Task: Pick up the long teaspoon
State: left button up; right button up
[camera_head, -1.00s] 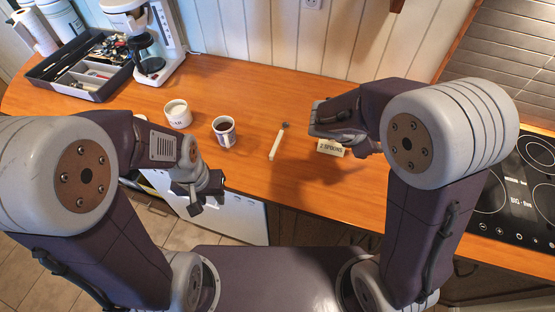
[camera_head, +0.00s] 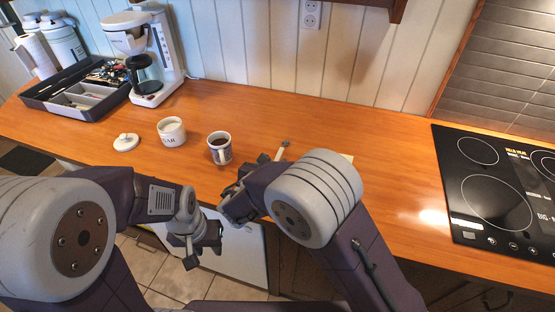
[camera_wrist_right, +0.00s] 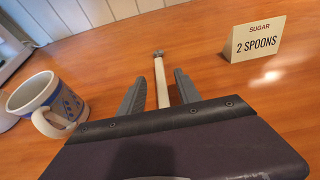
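The long teaspoon (camera_wrist_right: 161,85) has a pale straight handle and a small grey bowl at its far end. It lies on the wooden counter. In the head view its bowl end (camera_head: 285,145) shows, and the rest is hidden behind my right arm. My right gripper (camera_wrist_right: 161,75) is open, with one finger on each side of the handle in the wrist view. Whether the fingers touch it I cannot tell. My left gripper (camera_head: 205,240) hangs in front of the counter edge, away from the spoon; its opening is unclear.
A coffee mug (camera_head: 219,149) stands left of the spoon, also in the wrist view (camera_wrist_right: 40,100). A sugar pot (camera_head: 171,131) and its lid (camera_head: 126,142) are further left. A card reading "SUGAR 2 SPOONS" (camera_wrist_right: 256,40) stands right. A utensil tray (camera_head: 66,115), coffee maker (camera_head: 150,60) and hob (camera_head: 490,190) flank the counter.

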aim_at(277, 158)
jog(key=x, duration=0.4)
jog(key=shift+w+f, duration=0.1)
jog(key=shift+f, duration=0.1)
grip_shut()
jog(key=shift+r, duration=0.1)
